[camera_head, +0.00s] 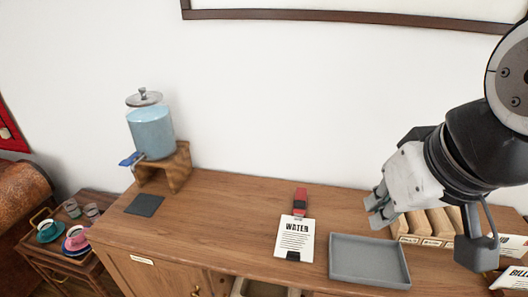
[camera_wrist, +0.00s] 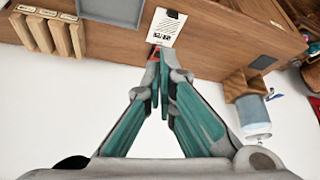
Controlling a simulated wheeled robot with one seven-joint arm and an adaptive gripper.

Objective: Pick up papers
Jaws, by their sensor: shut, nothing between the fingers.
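A white paper headed "WATER" (camera_head: 295,240) lies on the wooden cabinet top, with a dark clip at its lower edge. It also shows in the wrist view (camera_wrist: 166,28), beyond the fingertips. Another paper, headed "BILLS" (camera_head: 512,278), is partly cut off at the right edge of the head view. My gripper (camera_head: 376,208) is up at the right, above the cabinet top and apart from the papers. Its fingers (camera_wrist: 160,82) are together with nothing between them.
An empty grey tray (camera_head: 368,260) lies right of the "WATER" paper. A red object (camera_head: 300,200) stands behind that paper. Wooden file blocks (camera_head: 438,222) stand under my arm. A blue water dispenser (camera_head: 152,132) is at the left. The cabinet top (camera_head: 225,208) is clear between dispenser and paper.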

